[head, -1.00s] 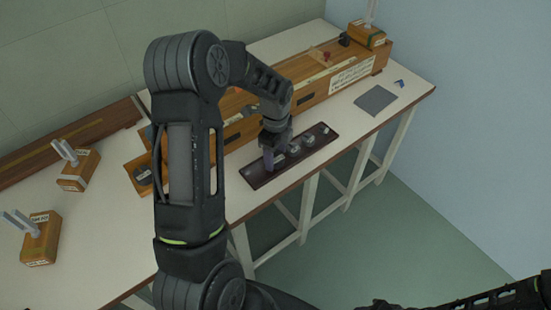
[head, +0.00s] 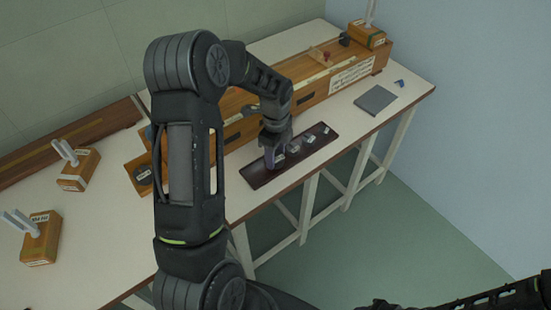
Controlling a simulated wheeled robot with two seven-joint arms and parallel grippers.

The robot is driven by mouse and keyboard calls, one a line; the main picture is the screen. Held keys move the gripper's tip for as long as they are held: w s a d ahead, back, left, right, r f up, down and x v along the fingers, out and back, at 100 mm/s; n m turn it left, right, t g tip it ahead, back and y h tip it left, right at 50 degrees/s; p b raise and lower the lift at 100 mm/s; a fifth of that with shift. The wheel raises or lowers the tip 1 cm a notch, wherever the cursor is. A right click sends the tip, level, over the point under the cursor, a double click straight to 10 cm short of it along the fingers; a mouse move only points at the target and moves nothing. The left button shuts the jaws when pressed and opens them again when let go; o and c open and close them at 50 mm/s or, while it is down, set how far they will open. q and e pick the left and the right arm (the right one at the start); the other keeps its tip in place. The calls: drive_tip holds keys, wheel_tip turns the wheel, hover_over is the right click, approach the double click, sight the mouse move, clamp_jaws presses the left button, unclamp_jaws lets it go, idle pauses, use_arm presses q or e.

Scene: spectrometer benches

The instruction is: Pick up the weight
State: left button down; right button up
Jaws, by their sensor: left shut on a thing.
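A dark tray (head: 256,177) lies along the front edge of the bench with several small grey weights in a row. One weight (head: 280,160) is at the fingertips of my left gripper (head: 274,156). The gripper points down over the tray and is shut on this weight; the fingers hide part of it. I cannot tell whether the weight is clear of the tray. Another weight (head: 293,146) stands just to the right, with more (head: 309,139) farther along the tray. My right gripper is not in view; only part of my right arm shows at the bottom right.
A long wooden spectrometer box (head: 330,82) stands behind the tray. A grey pad (head: 375,100) and a small blue item (head: 400,83) lie on the right of the bench. Wooden blocks with pale prongs stand at left (head: 78,168), (head: 40,238). Bare bench top lies between them.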

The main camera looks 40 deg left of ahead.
sight(276, 156)
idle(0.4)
use_arm(q)
wheel_tip(276, 156, up, 10)
drive_tip(key=shift+b, duration=0.4)
idle(0.6)
